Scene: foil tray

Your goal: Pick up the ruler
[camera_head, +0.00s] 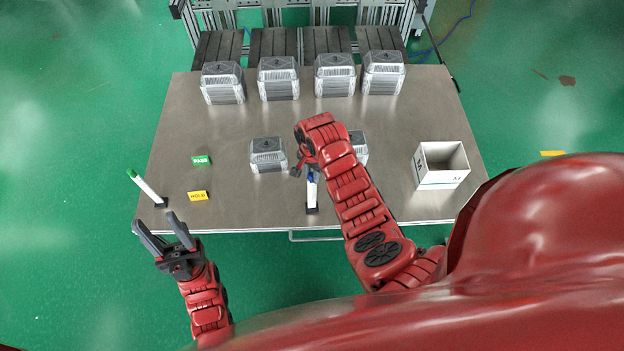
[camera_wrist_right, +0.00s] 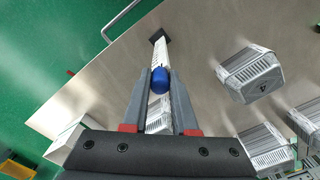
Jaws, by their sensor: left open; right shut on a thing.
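A slim white stick with a blue top (camera_head: 311,190) stands upright in a small black base near the table's front edge. A similar stick with a green top (camera_head: 148,188) leans in a black base at the left. My left gripper (camera_head: 159,226) is open and empty, off the front left edge.
Clear-lidded foil containers stand in a back row (camera_head: 279,79). Two more are nearer: one (camera_head: 268,155) left of my right arm, one (camera_head: 359,146) partly behind it. An open white box (camera_head: 440,180) stands right. Green (camera_head: 201,160) and yellow (camera_head: 197,196) labels lie left.

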